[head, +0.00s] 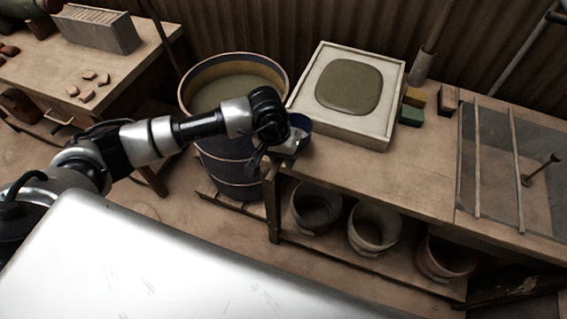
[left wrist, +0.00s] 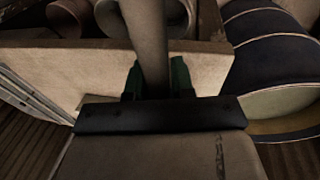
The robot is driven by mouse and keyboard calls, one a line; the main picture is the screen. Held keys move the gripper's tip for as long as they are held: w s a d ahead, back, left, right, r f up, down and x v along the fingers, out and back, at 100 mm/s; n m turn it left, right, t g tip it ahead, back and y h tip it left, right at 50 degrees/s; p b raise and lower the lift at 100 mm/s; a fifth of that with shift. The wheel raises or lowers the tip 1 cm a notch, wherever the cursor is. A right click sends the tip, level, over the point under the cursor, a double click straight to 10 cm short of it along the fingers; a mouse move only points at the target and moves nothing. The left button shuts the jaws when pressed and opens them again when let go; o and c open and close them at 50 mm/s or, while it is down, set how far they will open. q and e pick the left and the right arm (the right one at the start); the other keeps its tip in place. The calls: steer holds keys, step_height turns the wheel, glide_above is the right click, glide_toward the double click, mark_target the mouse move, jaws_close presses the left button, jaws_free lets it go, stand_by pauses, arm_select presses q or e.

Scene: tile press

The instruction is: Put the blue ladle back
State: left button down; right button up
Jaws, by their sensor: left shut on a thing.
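The blue ladle (head: 302,123) shows in the head view as a small blue cup at the left end of the bench, between the barrel and the white tray. My left gripper (head: 284,152) is right beside it and hides most of the rest. In the left wrist view a grey-brown handle (left wrist: 148,40) stands between the two dark green fingers of my left gripper (left wrist: 156,82), which are shut on it. Whether the ladle touches the bench cannot be told. My right gripper is not in view.
A blue barrel (head: 230,165) of greenish liquid stands left of the bench (head: 400,178). A white square tray (head: 393,105) holds a green slab (head: 349,86). Small coloured blocks (head: 411,115) lie right of it. Several pots (head: 374,230) stand on the shelf below. The bench's middle is clear.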

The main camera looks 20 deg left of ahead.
arm_select(q)
steer(key=x, duration=0.3)
steer(key=shift+s+a+f+p, duration=0.1)
steer(key=shift+a+f+p, duration=0.2)
steer(key=shift+f, duration=0.25)
steer(key=c, duration=1.4)
jaws_free()
steer(key=shift+f, duration=0.1)
steer(key=o, duration=0.4)
steer(key=shift+o, duration=0.2)
steer(key=b+v, duration=0.1)
steer(key=v, duration=1.1)
steer(key=shift+r+b, duration=0.25)
steer(key=shift+b, duration=0.05)
